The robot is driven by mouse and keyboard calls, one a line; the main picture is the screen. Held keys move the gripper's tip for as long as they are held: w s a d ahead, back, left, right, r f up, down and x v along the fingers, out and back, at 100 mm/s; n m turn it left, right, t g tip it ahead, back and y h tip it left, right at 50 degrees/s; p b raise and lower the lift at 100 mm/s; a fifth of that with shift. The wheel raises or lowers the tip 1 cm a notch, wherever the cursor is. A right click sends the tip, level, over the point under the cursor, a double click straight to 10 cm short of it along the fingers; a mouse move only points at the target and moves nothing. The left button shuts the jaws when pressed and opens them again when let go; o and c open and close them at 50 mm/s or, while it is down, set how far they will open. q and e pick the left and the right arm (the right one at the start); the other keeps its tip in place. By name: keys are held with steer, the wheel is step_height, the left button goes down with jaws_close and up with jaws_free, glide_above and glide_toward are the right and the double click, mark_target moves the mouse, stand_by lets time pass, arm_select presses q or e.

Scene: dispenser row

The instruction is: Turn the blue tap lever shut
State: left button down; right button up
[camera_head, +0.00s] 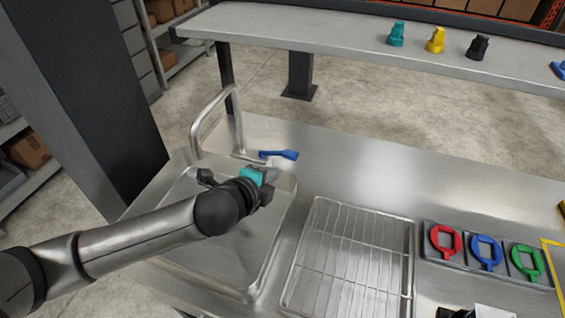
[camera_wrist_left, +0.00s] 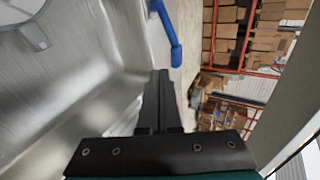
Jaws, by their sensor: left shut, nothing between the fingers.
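The blue tap lever (camera_head: 279,155) sticks out to the right from the base of the curved steel tap (camera_head: 236,120) behind the sink. In the left wrist view the blue lever (camera_wrist_left: 168,32) hangs at the top, just beyond my fingertips. My left gripper (camera_head: 273,174) is shut and empty, over the sink's back right corner, just in front of the lever. Its dark fingers (camera_wrist_left: 160,74) lie together in the wrist view. A small gap shows between fingertips and lever there; I cannot tell the depth.
The steel sink (camera_head: 262,262) lies under my left arm. A wire rack (camera_head: 345,258) stands to its right, then red (camera_head: 445,241), blue (camera_head: 487,252) and green (camera_head: 527,263) handled pieces. A raised shelf (camera_head: 300,45) with coloured parts runs behind. Bare counter (camera_head: 365,172) lies right of the lever.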

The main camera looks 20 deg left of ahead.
mark_target(290, 155)
arm_select(q)
steer(key=shift+w+d+f, duration=0.1)
steer(key=shift+w+d, duration=0.05)
steer(key=shift+w, duration=0.7)
steer(key=shift+w+d+f, duration=0.1)
steer(key=shift+w+f, duration=0.05)
steer(key=shift+w, duration=0.75)
steer(key=shift+w+d+f, duration=0.1)
steer(key=shift+w+d, duration=0.05)
steer(key=shift+w, duration=0.7)
steer(key=shift+w+d+r+n+y, duration=0.1)
steer(key=shift+w+d+n+y, duration=0.2)
steer(key=shift+w+n+y, duration=0.3)
steer(key=shift+w+p, duration=0.15)
steer(key=shift+p, duration=0.15)
steer(key=shift+r, duration=0.1)
